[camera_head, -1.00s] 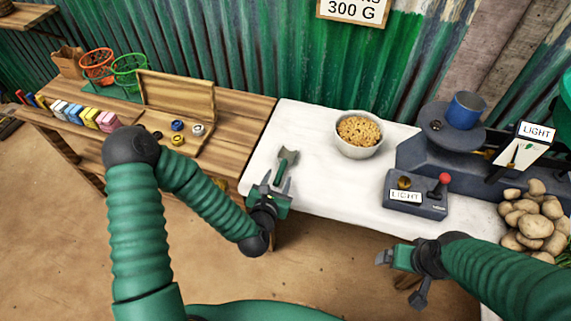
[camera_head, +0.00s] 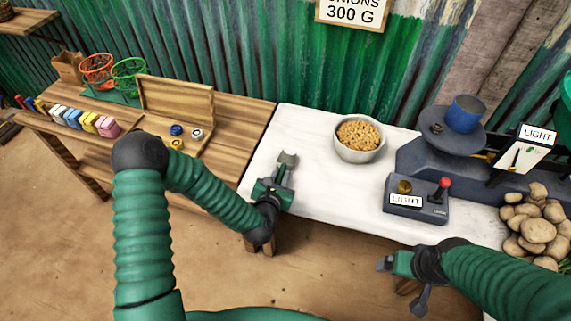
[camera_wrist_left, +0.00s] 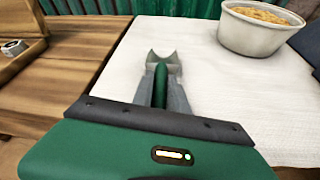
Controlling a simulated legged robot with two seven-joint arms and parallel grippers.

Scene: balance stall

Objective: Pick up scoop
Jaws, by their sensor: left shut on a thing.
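The scoop (camera_head: 287,160) has a grey metal head and a green handle and is at the left part of the white table top (camera_head: 312,190). My left gripper (camera_head: 279,180) is at the scoop's handle, shut on it. In the left wrist view the scoop's green handle (camera_wrist_left: 160,86) lies between the two grey fingers, with its metal head pointing away. I cannot tell whether the scoop still touches the table. My right gripper (camera_head: 386,264) is in front of the table's edge, away from the scoop; its fingers are too small to read.
A white bowl of brown pieces (camera_head: 358,136) stands right of the scoop. A LIGHT control box (camera_head: 415,199), a dark scale with a blue cup (camera_head: 465,113) and potatoes (camera_head: 535,225) are farther right. A wooden bench (camera_head: 235,125) adjoins on the left.

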